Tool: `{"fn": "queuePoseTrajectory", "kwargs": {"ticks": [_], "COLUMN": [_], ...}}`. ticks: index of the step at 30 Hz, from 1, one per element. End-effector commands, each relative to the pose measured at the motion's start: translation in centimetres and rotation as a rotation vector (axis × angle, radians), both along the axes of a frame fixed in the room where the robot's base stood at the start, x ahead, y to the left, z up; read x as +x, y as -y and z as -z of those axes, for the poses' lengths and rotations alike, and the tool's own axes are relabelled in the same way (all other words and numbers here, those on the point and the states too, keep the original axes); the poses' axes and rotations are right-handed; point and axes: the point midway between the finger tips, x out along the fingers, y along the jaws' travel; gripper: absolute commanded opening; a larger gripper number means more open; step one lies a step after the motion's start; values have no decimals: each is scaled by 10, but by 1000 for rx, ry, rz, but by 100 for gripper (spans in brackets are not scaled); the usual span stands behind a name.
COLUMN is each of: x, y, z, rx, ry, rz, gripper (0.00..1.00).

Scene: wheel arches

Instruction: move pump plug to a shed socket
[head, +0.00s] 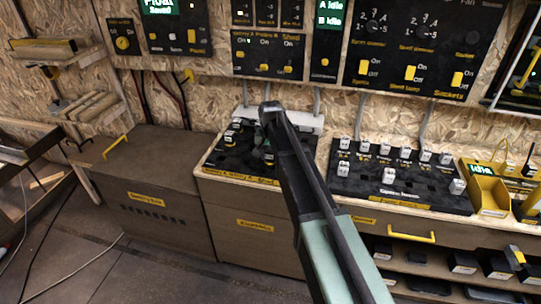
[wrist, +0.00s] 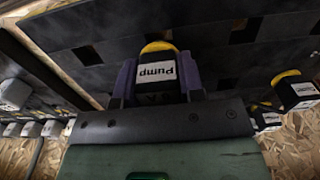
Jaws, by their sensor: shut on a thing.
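The pump plug (wrist: 156,72) shows in the wrist view as a dark block with a yellow end and a white label reading "Pump". My gripper (wrist: 157,82) is shut on it, with one finger on each side. The plug is close to a dark board (wrist: 100,62) with square openings; I cannot tell whether it touches or enters one. In the head view my arm reaches over the left socket board (head: 222,160) on the bench and hides part of it. The plug cannot be made out there.
The right socket board (head: 345,190) carries several white plugs along its back and a few farther forward. Another yellow-ended plug (wrist: 297,92) is right of my gripper in the wrist view. A yellow bin (head: 487,195) stands at the right. Switch panels (head: 415,45) hang above the bench.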

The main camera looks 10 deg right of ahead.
Motion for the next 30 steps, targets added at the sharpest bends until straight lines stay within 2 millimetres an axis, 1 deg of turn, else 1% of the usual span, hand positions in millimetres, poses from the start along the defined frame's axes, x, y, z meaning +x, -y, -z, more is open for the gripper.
{"fn": "queuePoseTrajectory", "kwargs": {"ticks": [1, 5, 16, 26, 30], "x": [0, 0, 0, 0, 0], "y": [0, 0, 0, 0, 0], "z": [4, 9, 9, 22, 23], "rx": [0, 0, 0, 0, 0], "ry": [0, 0, 0, 0, 0], "rz": [0, 0, 0, 0, 0], "gripper": [12, 12, 12, 12, 12]}}
